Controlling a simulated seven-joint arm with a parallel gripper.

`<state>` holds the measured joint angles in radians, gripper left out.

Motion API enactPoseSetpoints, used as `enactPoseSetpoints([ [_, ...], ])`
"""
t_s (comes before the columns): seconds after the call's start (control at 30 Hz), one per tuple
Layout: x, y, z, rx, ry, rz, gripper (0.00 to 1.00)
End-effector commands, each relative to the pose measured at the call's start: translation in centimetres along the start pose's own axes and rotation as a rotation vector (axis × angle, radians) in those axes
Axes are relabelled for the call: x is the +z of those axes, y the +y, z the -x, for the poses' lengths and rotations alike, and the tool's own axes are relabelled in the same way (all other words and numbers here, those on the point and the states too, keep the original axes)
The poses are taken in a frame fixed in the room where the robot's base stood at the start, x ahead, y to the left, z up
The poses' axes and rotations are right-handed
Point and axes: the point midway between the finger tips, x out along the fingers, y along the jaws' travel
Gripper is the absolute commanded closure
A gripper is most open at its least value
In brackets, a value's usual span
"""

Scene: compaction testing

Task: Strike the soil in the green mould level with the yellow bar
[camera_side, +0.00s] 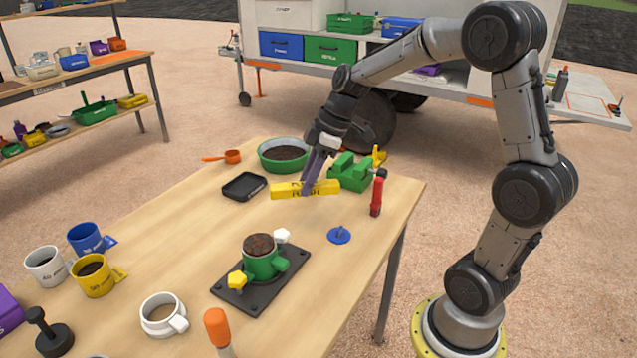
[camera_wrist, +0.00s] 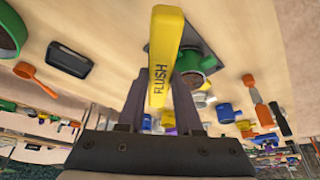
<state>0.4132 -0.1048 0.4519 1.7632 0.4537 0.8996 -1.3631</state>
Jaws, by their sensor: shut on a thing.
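The yellow bar (camera_side: 286,190) is held between the fingers of my gripper (camera_side: 309,184), behind and to the right of the green mould in the side view. I cannot tell whether it touches the table. In the wrist view the bar (camera_wrist: 165,45), marked FLUSH, sticks out lengthwise between the fingers of my gripper (camera_wrist: 160,88). The green mould (camera_side: 264,266) stands upright on a black base plate (camera_side: 287,282), with brown soil (camera_side: 259,244) heaped above its rim. The bar is apart from the mould. The mould (camera_wrist: 208,62) is partly hidden in the wrist view.
A green vise (camera_side: 352,173) and red tool (camera_side: 376,198) stand right of the bar. A black tray (camera_side: 244,186) and green soil pan (camera_side: 284,155) lie behind. A blue disc (camera_side: 339,235) is right of the mould. Several cups (camera_side: 90,275) stand left.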

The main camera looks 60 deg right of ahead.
Motion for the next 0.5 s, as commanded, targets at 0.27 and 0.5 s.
enactPoseSetpoints([
  [0.27, -8.8, -2.5, -2.1, -0.275, -0.001, 0.663, 1.0],
  [0.5, -12.2, -4.5, -5.0, -0.336, -0.002, 0.807, 1.0],
])
